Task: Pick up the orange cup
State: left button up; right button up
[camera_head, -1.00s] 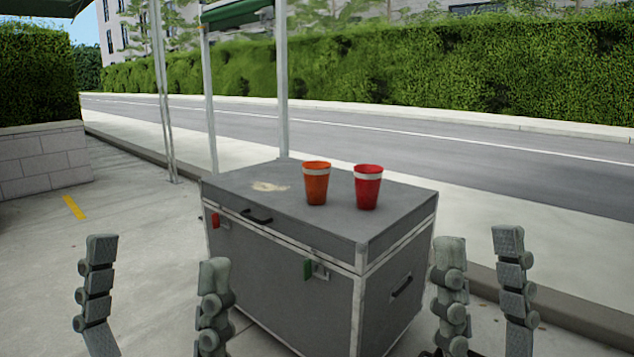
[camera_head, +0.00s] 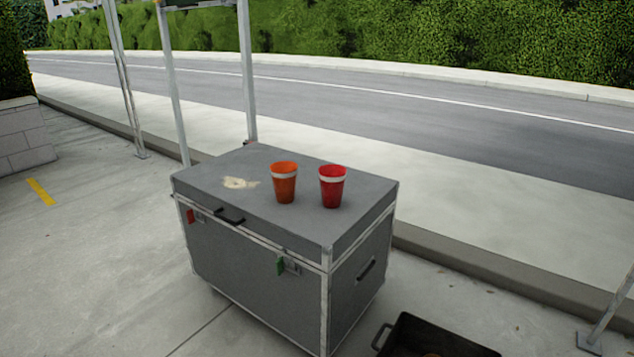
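The orange cup (camera_head: 284,185) stands upright on the lid of a grey case (camera_head: 325,222). It has a pale band just below its rim. A red cup (camera_head: 332,188) with a similar pale band stands upright close to its right, with a small gap between them. Neither of my grippers shows in the head view now, so I cannot see how they stand.
A pale patch (camera_head: 238,183) marks the lid left of the orange cup. Metal poles (camera_head: 246,80) rise behind the case. A black tray (camera_head: 432,338) with handles sits on the ground at lower right. Pavement is clear at left.

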aim_at(283, 173)
jog(key=i+j+z, duration=0.15)
jog(key=j+z, duration=0.75)
jog(key=i+j+z, duration=0.2)
jog(key=j, duration=0.95)
jog(key=k, duration=0.1)
